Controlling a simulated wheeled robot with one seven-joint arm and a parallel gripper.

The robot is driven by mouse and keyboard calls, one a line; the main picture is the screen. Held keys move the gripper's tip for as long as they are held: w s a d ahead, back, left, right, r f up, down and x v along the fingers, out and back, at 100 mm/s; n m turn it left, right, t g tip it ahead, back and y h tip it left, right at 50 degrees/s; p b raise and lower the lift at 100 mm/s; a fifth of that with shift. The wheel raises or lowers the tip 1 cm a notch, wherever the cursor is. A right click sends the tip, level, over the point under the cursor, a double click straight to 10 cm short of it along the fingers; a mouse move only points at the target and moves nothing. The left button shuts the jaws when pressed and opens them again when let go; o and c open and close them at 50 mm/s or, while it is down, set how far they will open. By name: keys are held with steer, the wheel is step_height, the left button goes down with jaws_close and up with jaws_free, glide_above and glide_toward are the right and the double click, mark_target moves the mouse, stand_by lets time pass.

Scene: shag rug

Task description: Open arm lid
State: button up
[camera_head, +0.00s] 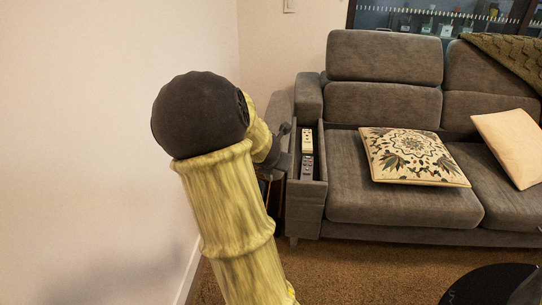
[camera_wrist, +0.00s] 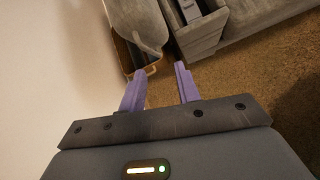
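The grey sofa's left arm (camera_head: 305,205) has an open-topped compartment with a white item (camera_head: 307,141) and a dark item (camera_head: 307,167) inside. A grey padded panel, which looks like the arm lid (camera_head: 278,108), stands at the compartment's left side, swung away from the opening. The lid (camera_wrist: 140,22) also shows in the wrist view, beyond the fingers and left of the compartment (camera_wrist: 199,30). My gripper (camera_wrist: 160,70) has its two purple fingers apart with nothing between them.
A brown object (camera_head: 272,190) stands between the wall and the sofa arm, partly hidden. The white wall (camera_head: 90,150) is close on the left. A patterned cushion (camera_head: 412,156) lies on the seat. Brown carpet (camera_head: 350,270) in front is clear, with a dark round object (camera_head: 490,285) at lower right.

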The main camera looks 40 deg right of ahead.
steer(key=v, duration=0.3)
steer(key=shift+s+a+r, duration=0.15)
steer(key=shift+a+r, duration=0.05)
steer(key=shift+r, duration=0.1)
steer(key=shift+c, duration=1.3)
steer(key=shift+a+f, duration=0.1)
steer(key=shift+a, duration=0.15)
steer(key=shift+c, duration=0.2)
steer(key=s+a+f+m+g+y, duration=0.1)
steer(key=s+a+f+m+y, duration=0.2)
steer(key=a+m, duration=0.8)
steer(key=s+a+f+m+g+y+p, duration=0.1)
steer(key=s+a+f+m+y, duration=0.2)
steer(key=a+m, duration=0.9)
steer(key=s+a+y, duration=0.1)
steer(key=s+a, duration=0.1)
steer(key=a, duration=0.6)
steer(key=shift+s+a+g, duration=0.15)
steer(key=shift+a+g, duration=0.2)
steer(key=shift+g, duration=0.05)
